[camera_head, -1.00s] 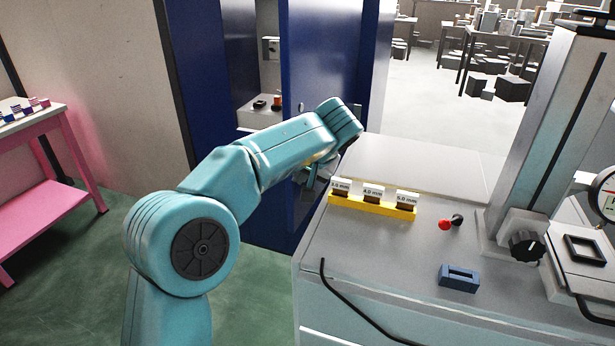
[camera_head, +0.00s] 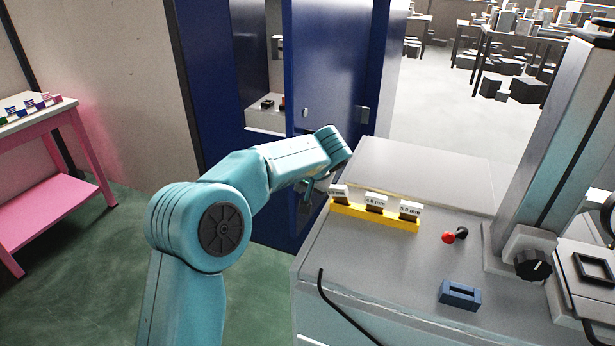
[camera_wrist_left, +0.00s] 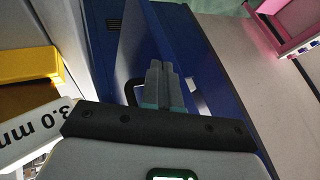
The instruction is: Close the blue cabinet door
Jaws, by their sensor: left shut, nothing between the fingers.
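The blue cabinet (camera_head: 215,85) stands at the back, left of the workbench. Its blue door (camera_head: 335,70) is partly open, with a gap on its left showing the inside. My left arm reaches in from the left toward the door's lower part. My left gripper (camera_head: 309,190) is partly hidden beneath my wrist, close to the door. In the left wrist view, the gripper's fingers (camera_wrist_left: 163,78) are shut and empty, pointing at blue panels. A dark handle (camera_wrist_left: 131,90) is beside the fingers; contact cannot be told. The door also shows there (camera_wrist_left: 108,50), with a vent. My right gripper is out of view.
A grey workbench (camera_head: 400,260) lies close on the right, holding a yellow block rack (camera_head: 375,216), a red knob (camera_head: 448,237), a blue block (camera_head: 460,295) and a tall column stand (camera_head: 545,150). A pink table (camera_head: 50,160) stands left. Green floor is free between.

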